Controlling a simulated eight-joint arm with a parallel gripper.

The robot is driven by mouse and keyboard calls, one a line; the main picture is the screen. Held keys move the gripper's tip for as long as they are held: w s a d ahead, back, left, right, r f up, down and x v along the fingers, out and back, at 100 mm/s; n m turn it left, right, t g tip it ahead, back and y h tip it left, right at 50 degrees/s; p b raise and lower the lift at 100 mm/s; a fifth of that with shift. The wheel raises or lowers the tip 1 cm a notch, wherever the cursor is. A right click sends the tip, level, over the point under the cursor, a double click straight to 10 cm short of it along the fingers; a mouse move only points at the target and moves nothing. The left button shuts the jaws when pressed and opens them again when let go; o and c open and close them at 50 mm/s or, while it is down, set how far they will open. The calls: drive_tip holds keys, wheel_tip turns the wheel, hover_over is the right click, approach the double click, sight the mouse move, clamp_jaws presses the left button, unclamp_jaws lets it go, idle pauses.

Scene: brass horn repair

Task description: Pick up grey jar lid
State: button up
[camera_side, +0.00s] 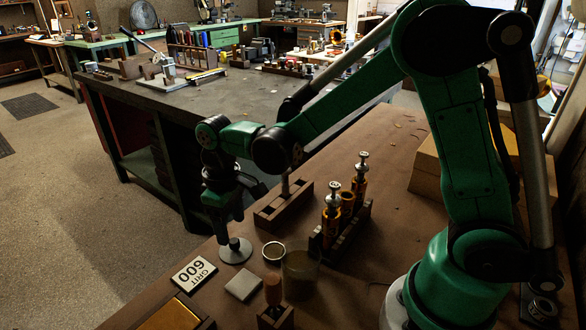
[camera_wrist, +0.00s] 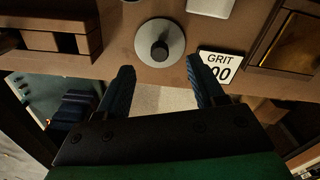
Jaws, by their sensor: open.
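The grey jar lid (camera_side: 237,255) is a round flat disc with a dark knob, lying on the brown bench near its left edge in the side view. It also shows in the wrist view (camera_wrist: 146,42), with the black knob standing up at its centre. My gripper (camera_side: 229,233) is directly above or beside the knob in the side view; the exact gap is hard to tell. In the wrist view my gripper (camera_wrist: 160,66) is open, its two dark fingers apart with nothing between them, and the lid shows just beyond the fingertips.
A "GRIT 600" card (camera_side: 195,272), a grey square (camera_side: 243,286), a metal ring (camera_side: 273,250) and a glass jar (camera_side: 302,272) surround the lid. A slotted wooden block (camera_side: 283,207) and a rack of brass valves (camera_side: 342,228) stand behind. The bench edge is close at left.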

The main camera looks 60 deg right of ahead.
sight(234, 240)
drive_tip(key=shift+f, duration=2.25)
clamp_jaws()
